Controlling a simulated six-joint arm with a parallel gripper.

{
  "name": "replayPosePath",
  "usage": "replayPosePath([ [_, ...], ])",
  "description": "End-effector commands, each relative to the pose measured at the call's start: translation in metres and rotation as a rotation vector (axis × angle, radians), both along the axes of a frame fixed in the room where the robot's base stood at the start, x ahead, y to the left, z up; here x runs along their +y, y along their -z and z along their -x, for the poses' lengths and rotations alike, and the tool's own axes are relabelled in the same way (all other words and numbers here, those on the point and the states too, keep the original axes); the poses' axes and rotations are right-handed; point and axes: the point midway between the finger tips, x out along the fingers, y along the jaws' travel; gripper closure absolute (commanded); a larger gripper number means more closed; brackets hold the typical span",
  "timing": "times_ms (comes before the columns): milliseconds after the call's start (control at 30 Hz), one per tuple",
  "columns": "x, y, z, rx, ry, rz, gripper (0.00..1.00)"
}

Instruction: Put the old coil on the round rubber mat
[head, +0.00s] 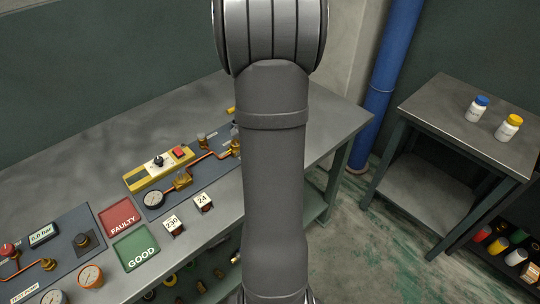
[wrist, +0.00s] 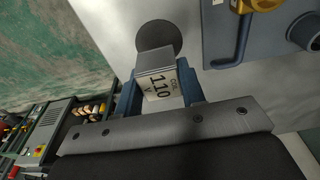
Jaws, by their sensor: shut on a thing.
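The old coil (wrist: 160,80) is a small grey block with a pale label reading "COIL 110 V". My gripper (wrist: 158,92) is shut on it, with a blue finger on each side. The round rubber mat (wrist: 158,36) is a dark disc on the grey bench, just beyond the coil in the wrist view. The coil overlaps the mat's near edge in that view. I cannot tell whether the coil touches it. In the head view my arm hides the gripper, the held coil and the mat.
A blue-grey panel with piping (wrist: 232,35) stands right of the mat. In the head view, coils marked 230 (head: 174,226) and 24 (head: 203,202) sit at the bench's front edge, near the red FAULTY tray (head: 119,216) and green GOOD tray (head: 136,248). A side table (head: 450,120) holds two bottles.

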Motion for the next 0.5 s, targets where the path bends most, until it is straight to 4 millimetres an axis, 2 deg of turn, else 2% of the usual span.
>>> replayPosePath([
  [133,0.001,0.011,-0.001,0.001,0.001,0.000,0.86],
  [300,0.001,0.036,-0.001,0.001,0.000,0.000,0.86],
  [500,0.001,0.040,-0.001,-0.002,0.001,-0.001,0.86],
])
